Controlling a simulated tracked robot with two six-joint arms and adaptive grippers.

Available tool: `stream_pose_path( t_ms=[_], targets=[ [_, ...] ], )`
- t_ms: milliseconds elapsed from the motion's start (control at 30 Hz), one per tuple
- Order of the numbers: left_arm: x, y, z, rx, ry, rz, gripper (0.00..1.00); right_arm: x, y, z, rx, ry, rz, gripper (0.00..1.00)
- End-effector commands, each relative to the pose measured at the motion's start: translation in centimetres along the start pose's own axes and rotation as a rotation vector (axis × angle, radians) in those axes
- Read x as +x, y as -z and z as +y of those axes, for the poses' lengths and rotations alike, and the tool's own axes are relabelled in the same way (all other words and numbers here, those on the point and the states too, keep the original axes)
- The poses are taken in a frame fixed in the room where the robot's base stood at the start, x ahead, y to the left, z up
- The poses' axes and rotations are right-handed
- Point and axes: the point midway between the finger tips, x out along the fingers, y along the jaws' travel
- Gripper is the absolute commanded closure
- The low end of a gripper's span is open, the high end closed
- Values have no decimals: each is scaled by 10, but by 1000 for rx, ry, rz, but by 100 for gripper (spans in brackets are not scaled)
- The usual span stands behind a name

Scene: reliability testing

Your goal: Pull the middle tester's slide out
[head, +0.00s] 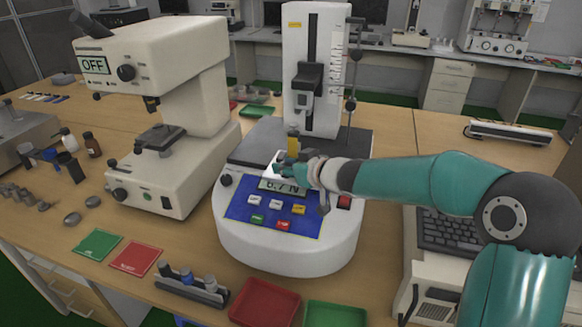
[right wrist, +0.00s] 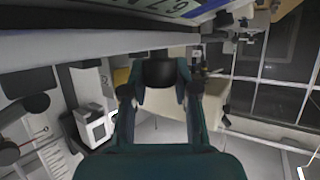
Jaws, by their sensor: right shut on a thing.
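The middle tester (head: 325,240) is a white machine with a blue button panel and a tall column. Its display is partly covered by my right arm. My right gripper (head: 287,163) is above the display, in front of the column's foot. In the right wrist view, the fingers (right wrist: 160,92) are on either side of a dark rounded knob (right wrist: 160,73), which I take to be the slide's handle. A pale plate (right wrist: 162,105) shows behind it. The slide is mostly hidden in the head view, so how far out it is cannot be told. My left gripper is not in view.
Another tester reading OFF (head: 150,45) stands on the left. A red tray (head: 265,302) and a green tray (head: 335,314) lie at the front. A keyboard (head: 450,235) is on the right, below my arm. Small bottles stand far left.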

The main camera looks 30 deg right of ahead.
Motion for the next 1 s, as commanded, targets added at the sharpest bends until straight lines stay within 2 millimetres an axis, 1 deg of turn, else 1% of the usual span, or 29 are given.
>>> stream_pose_path(
  t_ms=[200,233,367,400,667,767,867,1000],
  targets=[
    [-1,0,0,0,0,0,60,0,1,0,-2,0,1,100],
    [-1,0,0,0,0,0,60,0,1,0,-2,0,0,68],
    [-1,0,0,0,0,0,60,0,1,0,-2,0,0,46],
    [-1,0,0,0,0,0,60,0,1,0,-2,0,0,44],
    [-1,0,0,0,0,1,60,0,1,0,-1,1,-1,44],
    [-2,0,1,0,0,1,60,-3,1,0,-2,0,-1,44],
    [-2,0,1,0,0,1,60,-13,2,1,-1,-1,1,44],
    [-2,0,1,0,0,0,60,-36,1,1,-2,-3,1,44]
  ],
)
